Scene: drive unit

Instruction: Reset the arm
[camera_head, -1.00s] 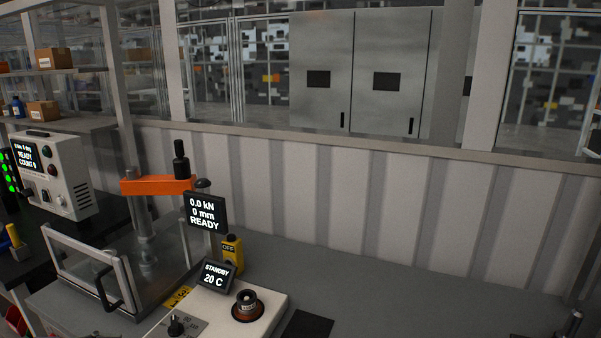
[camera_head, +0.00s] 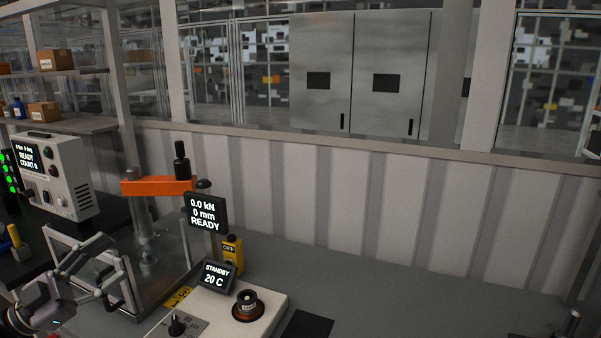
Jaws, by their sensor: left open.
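My left gripper (camera_head: 108,268) has its arm coming in from the lower left corner. Its two fingers are spread and nothing shows between them. It is in front of the clear guard (camera_head: 62,252) of the orange-topped press (camera_head: 158,186), close to the guard's black handle (camera_head: 107,297). The fingers overlap the guard's frame in the picture, and I cannot tell whether they touch it. The press display (camera_head: 206,212) reads 0.0 kN, 0 mm, READY.
A white heater unit (camera_head: 262,303) with a STANDBY 20 C display (camera_head: 217,277) and a round dark-and-copper part stands right of the press. A yellow switch box (camera_head: 232,254) is behind it. A READY tester (camera_head: 68,180) stands at left. The grey bench (camera_head: 430,300) is largely clear at right.

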